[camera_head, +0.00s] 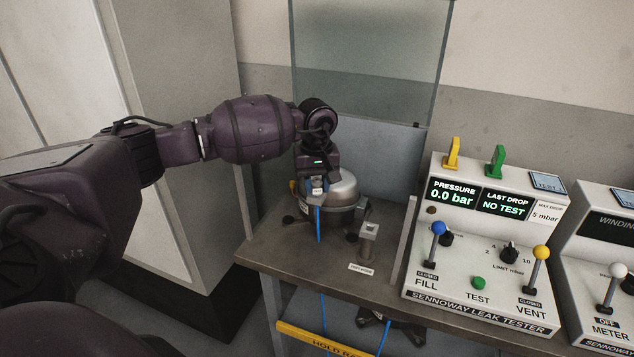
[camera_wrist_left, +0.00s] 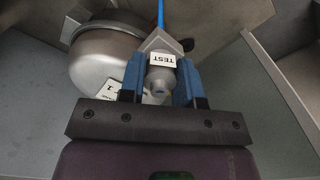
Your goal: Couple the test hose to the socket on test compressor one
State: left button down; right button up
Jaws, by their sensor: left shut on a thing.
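My left gripper (camera_head: 318,187) is shut on the grey hose coupling, which has a white TEST tag and sits between the blue fingers in the left wrist view (camera_wrist_left: 161,75). The blue test hose (camera_head: 318,225) hangs from it in front of the compressor. The silver, domed test compressor (camera_head: 343,192) stands on the bench, right behind the gripper; it also shows in the left wrist view (camera_wrist_left: 95,65) with a white label. Its socket is hidden, and I cannot tell whether the coupling touches it. My right gripper is not in view.
A small metal post (camera_head: 368,240) with a label before it stands on the bench (camera_head: 320,260), right of the compressor. The leak tester (camera_head: 480,245) with levers stands further right. A clear screen (camera_head: 365,60) rises behind. A yellow rail (camera_head: 330,340) runs below the bench.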

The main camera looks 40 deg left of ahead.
aim_at(316, 179)
pick_arm(q)
jog(key=shift+f, duration=0.2)
pick_arm(e)
jog(key=shift+w+f, duration=0.1)
pick_arm(q)
jog(key=c, duration=1)
grip_release()
jog(key=shift+c, duration=0.2)
jog(key=o, duration=0.3)
pick_arm(e)
jog(key=shift+w+r, duration=0.2)
jog(key=shift+w, duration=0.2)
jog(key=shift+r, duration=0.1)
pick_arm(q)
notch_tip(316, 179, up, 11)
pick_arm(e)
jog(key=shift+w+a+r, duration=0.1)
jog(key=shift+w+r, duration=0.05)
jog(key=shift+r, duration=0.15)
pick_arm(q)
jog(key=shift+f, duration=0.1)
